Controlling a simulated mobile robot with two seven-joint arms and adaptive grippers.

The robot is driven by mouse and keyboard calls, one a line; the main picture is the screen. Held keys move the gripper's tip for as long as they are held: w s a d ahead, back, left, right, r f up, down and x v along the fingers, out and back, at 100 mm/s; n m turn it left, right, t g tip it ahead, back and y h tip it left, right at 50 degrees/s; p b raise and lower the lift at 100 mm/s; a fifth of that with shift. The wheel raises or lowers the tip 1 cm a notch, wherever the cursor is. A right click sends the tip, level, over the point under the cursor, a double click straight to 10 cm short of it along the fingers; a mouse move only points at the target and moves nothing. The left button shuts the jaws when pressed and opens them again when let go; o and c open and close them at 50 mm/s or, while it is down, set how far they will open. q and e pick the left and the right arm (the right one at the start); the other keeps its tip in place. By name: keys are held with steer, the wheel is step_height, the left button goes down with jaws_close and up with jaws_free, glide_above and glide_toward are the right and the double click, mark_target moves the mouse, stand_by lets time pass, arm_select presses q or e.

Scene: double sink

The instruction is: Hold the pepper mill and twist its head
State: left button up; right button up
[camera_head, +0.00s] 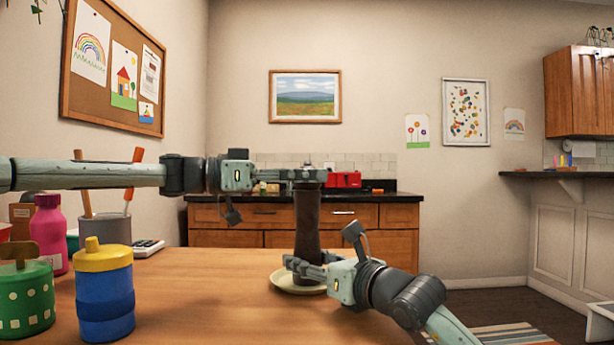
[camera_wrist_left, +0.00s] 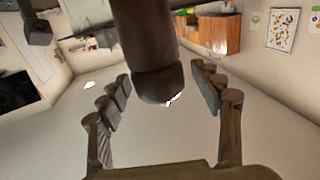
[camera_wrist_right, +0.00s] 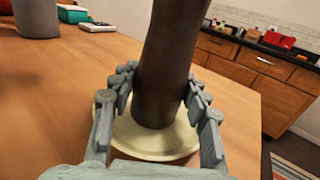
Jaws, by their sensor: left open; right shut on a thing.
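The dark brown pepper mill (camera_head: 307,225) stands on a pale round plate (camera_head: 290,286) on the wooden table. My right gripper (camera_head: 302,266) is shut on its lower body; the right wrist view shows its fingers on both sides of the mill (camera_wrist_right: 170,70), just above the plate (camera_wrist_right: 155,146). My left gripper (camera_head: 312,177) is level with the top of the mill. In the left wrist view the mill's head (camera_wrist_left: 158,80) is between the open fingers, with a gap on each side. The left arm hides part of the mill's top in the head view.
A blue cup with a yellow lid (camera_head: 104,292), a green dotted pot (camera_head: 25,300), a pink bottle (camera_head: 49,232) and a grey utensil holder (camera_head: 105,229) stand on the table's left. The table (camera_head: 210,290) between them and the plate is clear.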

arm_select(q)
steer(key=c, duration=1.2)
steer(key=shift+w+m+g, duration=0.15)
steer(key=shift+m+g, duration=0.85)
steer(key=shift+g, duration=0.5)
steer(key=shift+m+g, duration=0.5)
steer(key=shift+g, duration=0.3)
steer(key=shift+s, duration=0.2)
steer(key=o, duration=1.2)
steer(key=shift+r+n+t, duration=0.1)
steer(key=shift+n+t, duration=0.2)
steer(key=shift+t, duration=0.2)
